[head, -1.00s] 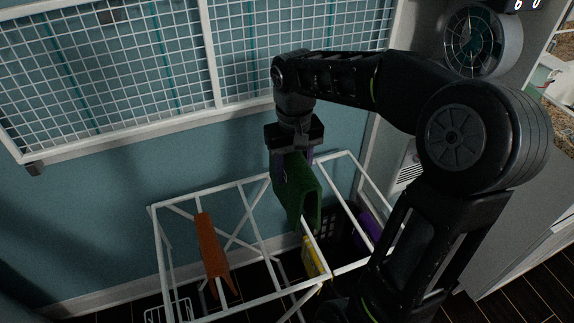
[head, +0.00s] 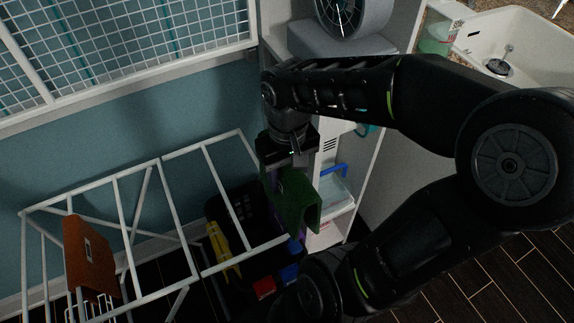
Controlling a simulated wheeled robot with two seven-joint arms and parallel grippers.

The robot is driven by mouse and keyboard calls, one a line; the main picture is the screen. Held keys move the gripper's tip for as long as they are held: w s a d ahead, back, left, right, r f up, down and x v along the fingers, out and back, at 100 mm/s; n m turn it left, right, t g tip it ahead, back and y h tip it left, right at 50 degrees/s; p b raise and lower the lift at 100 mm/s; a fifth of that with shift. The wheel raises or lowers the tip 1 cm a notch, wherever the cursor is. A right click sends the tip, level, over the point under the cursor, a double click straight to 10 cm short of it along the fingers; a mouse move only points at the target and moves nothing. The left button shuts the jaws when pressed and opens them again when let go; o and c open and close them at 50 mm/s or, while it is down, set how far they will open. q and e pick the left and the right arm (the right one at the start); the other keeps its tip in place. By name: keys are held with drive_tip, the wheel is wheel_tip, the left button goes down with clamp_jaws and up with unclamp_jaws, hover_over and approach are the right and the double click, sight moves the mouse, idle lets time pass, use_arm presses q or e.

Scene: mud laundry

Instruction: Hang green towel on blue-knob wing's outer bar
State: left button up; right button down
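The green towel (head: 298,203) hangs folded below my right gripper (head: 287,168), which is shut on its upper part. The towel is in the air near the right end of the white drying rack (head: 188,250); whether it touches the rack's bar I cannot tell. The rack's right wing (head: 226,190) stretches out toward the towel. A brown-orange towel (head: 90,255) hangs on the rack at the left. My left gripper is not in view.
A black crate (head: 222,207) stands under the rack's right wing, with a yellow item (head: 222,250) beside it. Small blue (head: 289,273) and red (head: 264,287) items lie low near the towel. A white shelf unit (head: 341,222) stands close on the right.

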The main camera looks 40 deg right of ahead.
drive_tip(key=shift+w+a, duration=0.1)
drive_tip(key=shift+w, duration=0.15)
drive_tip(key=shift+w+d, duration=2.1)
drive_tip(key=shift+w, duration=4.35)
wheel_tip(320, 180, down, 11)
drive_tip(key=b, duration=0.8)
drive_tip(key=shift+f+b, duration=0.1)
drive_tip(key=shift+b, duration=0.25)
wheel_tip(320, 180, down, 8)
drive_tip(key=b, duration=0.5)
drive_tip(key=shift+f, duration=0.15)
drive_tip(key=shift+w, duration=0.1)
